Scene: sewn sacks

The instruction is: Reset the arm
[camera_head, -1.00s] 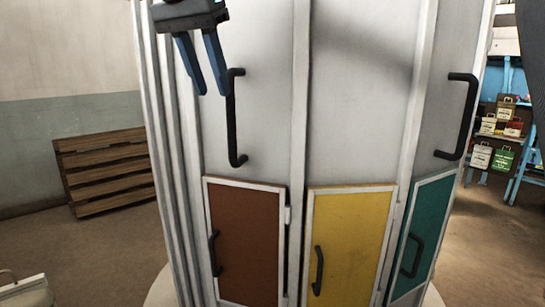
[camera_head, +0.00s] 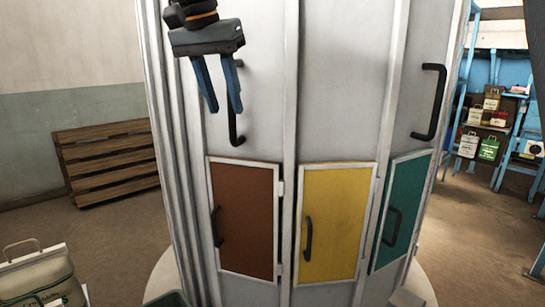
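My gripper (camera_head: 223,109) hangs at the upper left of the head view with its two blue fingers pointing down. The fingers are apart and nothing is between them. It is in front of a tall white many-sided cabinet (camera_head: 265,110) and overlaps a black upper handle (camera_head: 234,130), part of which is hidden behind it. I cannot tell whether the fingers touch that handle.
The cabinet has shut brown (camera_head: 247,215), yellow (camera_head: 335,215) and teal (camera_head: 402,205) lower doors with black handles. A sewn sack (camera_head: 38,280) stands at lower left. A wooden pallet (camera_head: 105,160) leans on the wall. Small sacks sit on a blue rack (camera_head: 500,115) at right.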

